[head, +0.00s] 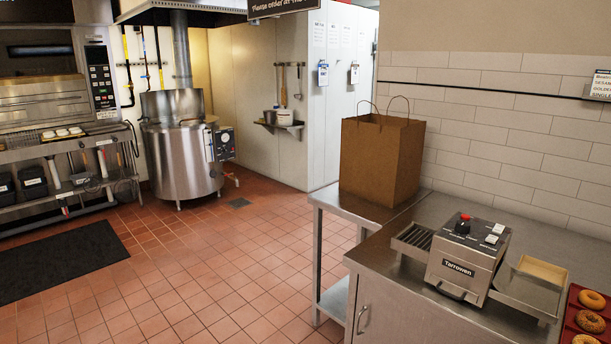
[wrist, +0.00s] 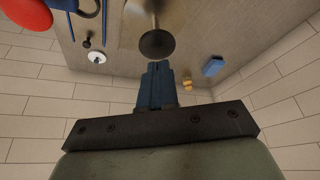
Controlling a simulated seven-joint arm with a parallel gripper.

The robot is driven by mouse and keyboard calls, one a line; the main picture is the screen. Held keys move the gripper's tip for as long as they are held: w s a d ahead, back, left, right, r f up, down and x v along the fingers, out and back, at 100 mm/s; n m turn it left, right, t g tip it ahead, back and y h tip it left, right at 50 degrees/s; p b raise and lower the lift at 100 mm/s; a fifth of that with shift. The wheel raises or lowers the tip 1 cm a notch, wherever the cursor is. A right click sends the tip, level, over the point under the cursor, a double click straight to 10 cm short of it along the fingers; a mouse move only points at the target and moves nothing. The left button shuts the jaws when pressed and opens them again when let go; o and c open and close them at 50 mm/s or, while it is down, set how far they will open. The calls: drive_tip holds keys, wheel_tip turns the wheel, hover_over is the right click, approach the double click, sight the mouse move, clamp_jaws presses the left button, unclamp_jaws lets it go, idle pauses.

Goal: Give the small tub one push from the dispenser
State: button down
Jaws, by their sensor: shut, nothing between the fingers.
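My gripper (wrist: 157,75) shows in the wrist view with its dark blue fingers together and nothing between them. Just beyond the fingertips is a dark round disc on a pale metallic body (wrist: 155,43); it may be part of the dispenser, but I cannot tell for sure. Whether the fingertips touch it is unclear. I cannot make out the small tub in either view. A small white round piece with a dark centre (wrist: 97,57) lies left of the fingers. My gripper is not seen in the head view.
In the wrist view, a red round thing (wrist: 25,14) is at the upper left, and a blue block (wrist: 213,66) and small yellow pieces (wrist: 187,84) are at right. The head view shows a paper bag (head: 381,160), a Tarrowen machine (head: 466,262) and a red bagel tray (head: 573,322).

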wheel_tip(320, 180, up, 6)
drive_tip(key=shift+f, duration=0.2)
idle(0.4)
